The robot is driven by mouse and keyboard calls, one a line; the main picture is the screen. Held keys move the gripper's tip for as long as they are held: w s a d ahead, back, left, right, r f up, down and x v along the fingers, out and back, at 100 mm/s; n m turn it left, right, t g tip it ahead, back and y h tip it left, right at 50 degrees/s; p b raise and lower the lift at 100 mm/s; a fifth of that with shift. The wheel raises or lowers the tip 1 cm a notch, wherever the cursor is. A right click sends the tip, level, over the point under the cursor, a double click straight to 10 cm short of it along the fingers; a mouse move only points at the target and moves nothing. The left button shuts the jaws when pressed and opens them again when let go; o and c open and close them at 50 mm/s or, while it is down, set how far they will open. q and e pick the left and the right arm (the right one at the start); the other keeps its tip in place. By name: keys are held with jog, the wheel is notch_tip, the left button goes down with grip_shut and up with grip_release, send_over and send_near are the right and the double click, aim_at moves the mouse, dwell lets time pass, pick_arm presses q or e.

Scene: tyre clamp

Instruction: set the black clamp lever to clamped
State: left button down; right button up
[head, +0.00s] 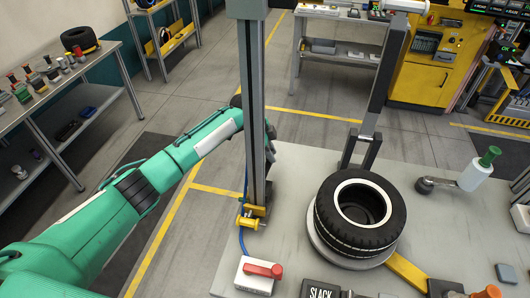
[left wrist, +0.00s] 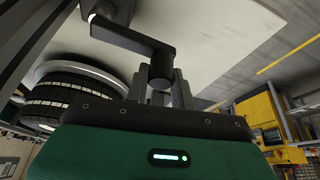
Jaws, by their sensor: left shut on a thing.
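The black clamp lever (left wrist: 125,38) shows in the left wrist view as a dark bar with a round grip at its end. My left gripper (left wrist: 161,86) is shut on that grip, with one finger on each side of it. In the head view my left arm reaches to the grey upright post, which hides most of the gripper and the lever. The tyre (head: 337,222) lies flat on its round support on the bench; it also shows at the left of the left wrist view (left wrist: 75,95). My right gripper is in neither view.
The grey post (head: 250,100) stands at the bench's left edge. A red-handled switch (head: 262,269) and a sign reading SLACK (head: 320,293) are at the front. The bench (head: 300,165) is bare behind the tyre's left.

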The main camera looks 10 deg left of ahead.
pick_arm(q)
jog(key=shift+w+a+n, duration=0.1)
jog(key=shift+a+n, duration=0.15)
jog(key=shift+n, duration=0.05)
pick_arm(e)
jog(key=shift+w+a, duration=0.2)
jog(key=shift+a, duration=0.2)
pick_arm(q)
jog(key=shift+r, duration=0.1)
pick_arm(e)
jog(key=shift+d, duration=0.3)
pick_arm(q)
jog(key=c, duration=1.2)
grip_release()
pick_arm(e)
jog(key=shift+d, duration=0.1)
pick_arm(q)
jog(key=b+v, duration=0.4)
jog(key=v, duration=0.9)
jog(key=shift+r, duration=0.35)
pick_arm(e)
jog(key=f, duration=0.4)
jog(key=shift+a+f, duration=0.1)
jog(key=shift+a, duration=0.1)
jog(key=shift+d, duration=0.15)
pick_arm(q)
jog(key=shift+s+a, duration=0.1)
jog(key=shift+s, duration=0.1)
